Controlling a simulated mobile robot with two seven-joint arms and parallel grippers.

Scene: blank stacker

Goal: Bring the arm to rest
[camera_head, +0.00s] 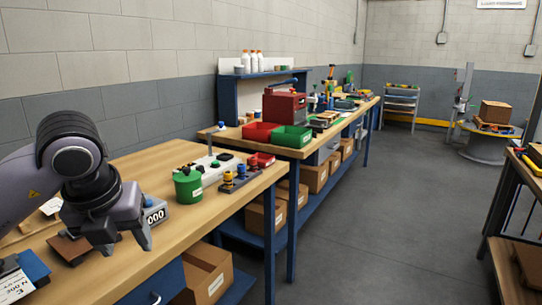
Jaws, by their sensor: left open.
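My left arm comes in from the left over the near workbench (160,262). Its gripper (124,238) points down and is open, with nothing seen between the fingers. A small grey block marked with digits (155,212) stands just behind the fingers and is partly hidden. A brown flat piece (70,245) lies beside the fingers on the left, also partly covered. My right gripper is not in view.
A green canister (188,186), a pale control box (212,168) and a small rack with knobs (240,178) stand behind the gripper. Red (260,133) and green bins (292,137) sit on the farther bench. The floor (390,200) at right is clear.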

